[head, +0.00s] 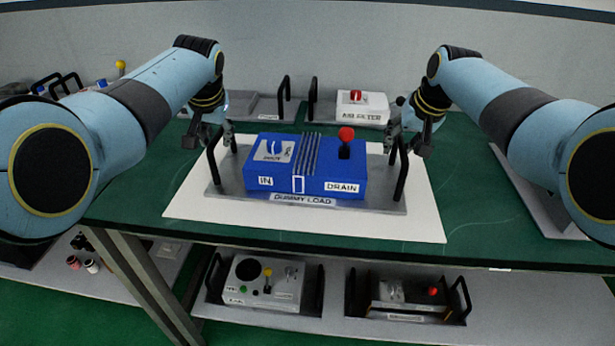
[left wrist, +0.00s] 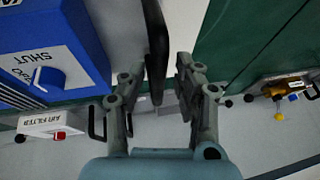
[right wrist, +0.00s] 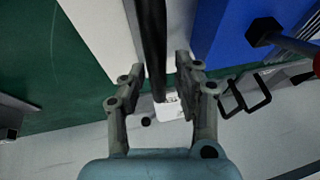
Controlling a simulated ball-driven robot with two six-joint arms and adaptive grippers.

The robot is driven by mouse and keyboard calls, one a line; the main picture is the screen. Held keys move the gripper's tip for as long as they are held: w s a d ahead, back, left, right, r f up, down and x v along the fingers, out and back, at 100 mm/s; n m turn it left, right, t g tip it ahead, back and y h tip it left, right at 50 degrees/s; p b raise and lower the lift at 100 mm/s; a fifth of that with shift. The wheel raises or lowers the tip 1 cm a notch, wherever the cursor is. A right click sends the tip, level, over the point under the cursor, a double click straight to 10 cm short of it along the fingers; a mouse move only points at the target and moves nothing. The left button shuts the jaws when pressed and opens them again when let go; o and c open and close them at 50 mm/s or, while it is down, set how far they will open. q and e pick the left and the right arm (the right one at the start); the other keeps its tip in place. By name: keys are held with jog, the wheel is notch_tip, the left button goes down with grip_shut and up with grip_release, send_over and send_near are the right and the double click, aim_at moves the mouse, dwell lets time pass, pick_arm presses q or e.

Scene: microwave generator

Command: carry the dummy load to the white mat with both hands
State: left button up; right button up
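The dummy load (head: 304,167) is a blue box with a red knob, on a grey tray (head: 376,203) with a black handle at each end. The tray stands level on the white mat (head: 420,215), with mat showing around it. My left gripper (head: 222,136) is at the top of the left handle (head: 213,165). In the left wrist view that handle (left wrist: 156,45) lies between the open fingers, nearer one finger. My right gripper (head: 397,138) is at the right handle (head: 402,178). In the right wrist view that handle (right wrist: 153,40) lies between its open fingers.
The air filter (head: 362,107), a white box on a tray, stands behind to the right. An empty grey tray (head: 250,106) stands behind to the left. A grey plate (head: 528,190) lies at the right. More handled units (head: 265,284) stand on the lower shelf (head: 332,310).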

jog(key=shift+r, duration=0.1)
pick_arm(q)
jog(key=v, duration=1.1)
pick_arm(e)
jog(key=v, duration=1.1)
jog(key=shift+s+r, duration=0.2)
jog(key=shift+r, duration=0.1)
